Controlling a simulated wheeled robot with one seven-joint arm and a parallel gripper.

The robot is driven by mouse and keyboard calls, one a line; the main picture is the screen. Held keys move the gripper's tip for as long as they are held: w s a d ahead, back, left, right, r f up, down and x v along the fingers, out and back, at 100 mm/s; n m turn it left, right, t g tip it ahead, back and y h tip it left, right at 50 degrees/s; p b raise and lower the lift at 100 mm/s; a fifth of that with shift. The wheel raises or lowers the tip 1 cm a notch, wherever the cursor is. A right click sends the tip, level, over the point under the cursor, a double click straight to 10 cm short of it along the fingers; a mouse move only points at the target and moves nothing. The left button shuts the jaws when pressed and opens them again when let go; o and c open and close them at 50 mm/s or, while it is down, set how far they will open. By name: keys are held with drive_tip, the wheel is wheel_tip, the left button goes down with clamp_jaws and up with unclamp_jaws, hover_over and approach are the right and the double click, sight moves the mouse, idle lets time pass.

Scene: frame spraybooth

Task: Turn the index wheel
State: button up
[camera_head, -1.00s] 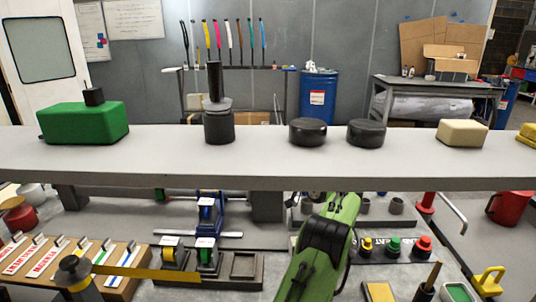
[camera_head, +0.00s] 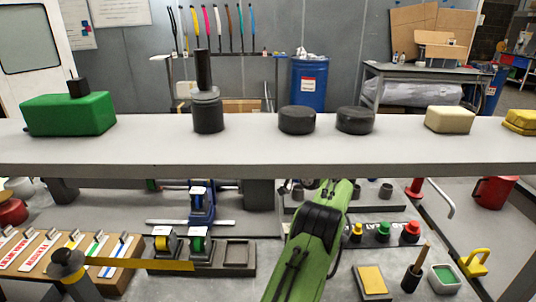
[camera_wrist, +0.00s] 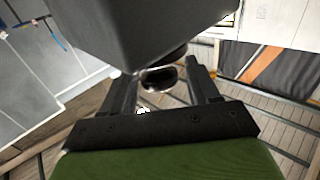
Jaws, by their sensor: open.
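My gripper (camera_wrist: 163,88) is open in the wrist view, with a dark finger on each side. A small dark round part (camera_wrist: 160,77) shows between the fingers, partly covered by a large dark grey block-like shape (camera_wrist: 135,35). I cannot tell whether the round part is the index wheel, or whether the fingers touch it. In the head view my green arm reaches up toward the underside of the pale shelf (camera_head: 400,157), and my gripper is hidden there. No part in the head view can be surely named as the index wheel.
The shelf crosses the view and carries a green block (camera_head: 68,114), a dark post (camera_head: 207,105), two dark round pucks (camera_head: 297,120) and a cream block (camera_head: 449,119). Below are tape holders (camera_head: 165,243), colored knobs (camera_head: 382,232), a brush cup (camera_head: 411,278) and a yellow pad (camera_head: 372,279).

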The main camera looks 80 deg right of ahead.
drive_tip(key=v, duration=1.5)
drive_tip(key=shift+s+b, duration=0.15)
drive_tip(key=shift+b, duration=0.15)
drive_tip(key=shift+a, duration=0.1)
